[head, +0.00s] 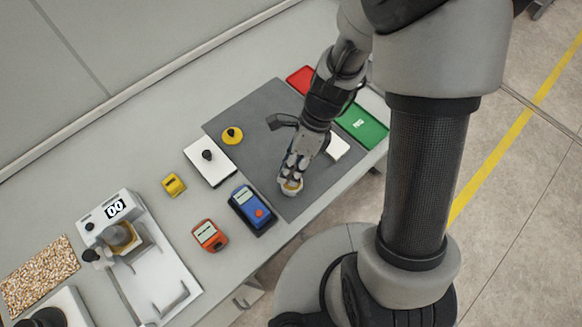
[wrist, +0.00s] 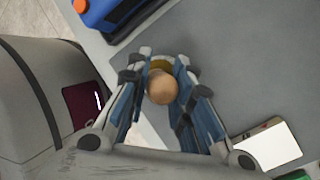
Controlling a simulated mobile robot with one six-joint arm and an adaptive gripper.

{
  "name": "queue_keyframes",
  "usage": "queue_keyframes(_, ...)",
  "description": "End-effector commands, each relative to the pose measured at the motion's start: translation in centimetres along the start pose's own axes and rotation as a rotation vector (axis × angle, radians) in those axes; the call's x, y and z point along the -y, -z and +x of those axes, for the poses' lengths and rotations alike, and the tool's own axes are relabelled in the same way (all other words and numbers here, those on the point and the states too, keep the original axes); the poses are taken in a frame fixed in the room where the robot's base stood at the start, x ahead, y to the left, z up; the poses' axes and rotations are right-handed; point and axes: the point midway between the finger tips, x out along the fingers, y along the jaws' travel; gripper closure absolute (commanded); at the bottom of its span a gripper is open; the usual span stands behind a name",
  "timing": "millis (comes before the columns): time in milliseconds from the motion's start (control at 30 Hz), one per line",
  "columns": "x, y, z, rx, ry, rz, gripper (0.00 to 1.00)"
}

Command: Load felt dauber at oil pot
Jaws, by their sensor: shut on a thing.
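My gripper (head: 291,180) is shut on a small round-topped tan piece (head: 291,187), which looks like the felt dauber. In the wrist view its wooden ball-like knob (wrist: 162,88) sits between the blue-padded fingers (wrist: 160,72), with a yellowish part showing beyond it. It is over the dark grey mat, near the mat's front edge; I cannot tell whether it touches the mat. A yellow round piece with a black knob (head: 232,135) stands on the mat's far left part. I cannot tell for sure which thing is the oil pot.
A blue device (head: 249,203) lies just left of my gripper. A white plate with a black knob (head: 203,165), yellow (head: 173,184) and orange (head: 208,236) boxes and a white machine (head: 120,240) are further left. A white block (head: 337,147), green tray (head: 365,128) and red tray (head: 300,78) are right.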

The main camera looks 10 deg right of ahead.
Motion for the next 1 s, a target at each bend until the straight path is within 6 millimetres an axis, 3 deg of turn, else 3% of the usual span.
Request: queue_keyframes(1000, -2.3, -1.9, -6.4, -0.001, -0.001, 0.000, 0.99)
